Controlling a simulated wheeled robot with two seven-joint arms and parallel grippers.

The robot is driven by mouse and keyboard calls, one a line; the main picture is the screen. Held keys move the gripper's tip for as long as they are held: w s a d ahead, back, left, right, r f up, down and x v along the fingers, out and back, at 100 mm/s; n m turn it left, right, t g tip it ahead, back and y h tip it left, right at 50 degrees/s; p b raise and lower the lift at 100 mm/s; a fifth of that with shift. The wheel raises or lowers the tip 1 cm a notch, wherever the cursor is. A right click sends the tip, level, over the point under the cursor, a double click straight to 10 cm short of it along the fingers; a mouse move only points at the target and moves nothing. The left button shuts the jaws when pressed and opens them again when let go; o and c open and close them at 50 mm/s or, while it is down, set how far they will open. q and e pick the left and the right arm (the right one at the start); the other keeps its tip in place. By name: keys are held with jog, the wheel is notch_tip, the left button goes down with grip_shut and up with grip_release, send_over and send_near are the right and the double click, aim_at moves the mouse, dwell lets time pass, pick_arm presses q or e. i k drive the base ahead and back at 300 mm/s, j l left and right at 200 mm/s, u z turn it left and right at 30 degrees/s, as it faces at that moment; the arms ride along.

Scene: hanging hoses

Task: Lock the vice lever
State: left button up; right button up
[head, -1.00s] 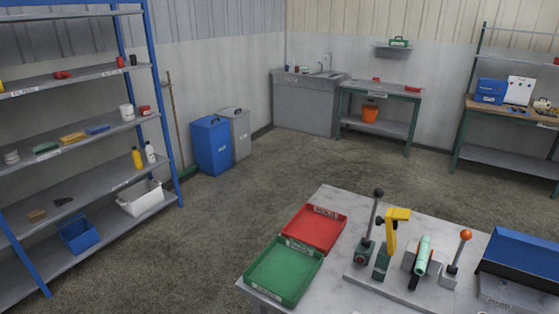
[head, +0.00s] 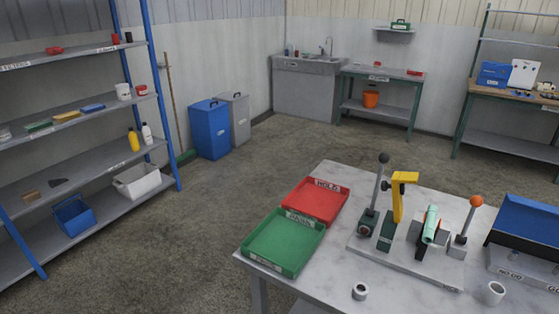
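A fixture plate (head: 395,262) on the worktable carries two levers. The lever with the orange ball (head: 476,201) stands at the right, tilted slightly right from its grey base. It is beside a vice-like block (head: 416,230) that holds a light green hose piece (head: 431,224). The black-knobbed lever (head: 379,185) stands nearly upright at the left. A yellow arm (head: 398,198) on a dark green base rises between them. I cannot tell from labels which lever belongs to the vice. Neither of my grippers is in view.
A red tray (head: 300,204) and a green tray (head: 256,262) sit at the table's left. A blue-backed bin (head: 525,232) is at the right edge. A white ring (head: 360,291) and a white cup-like piece (head: 494,292) stand near the front. Open floor surrounds the table's left and back.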

aim_at(476, 201)
jog(key=z, duration=1.25)
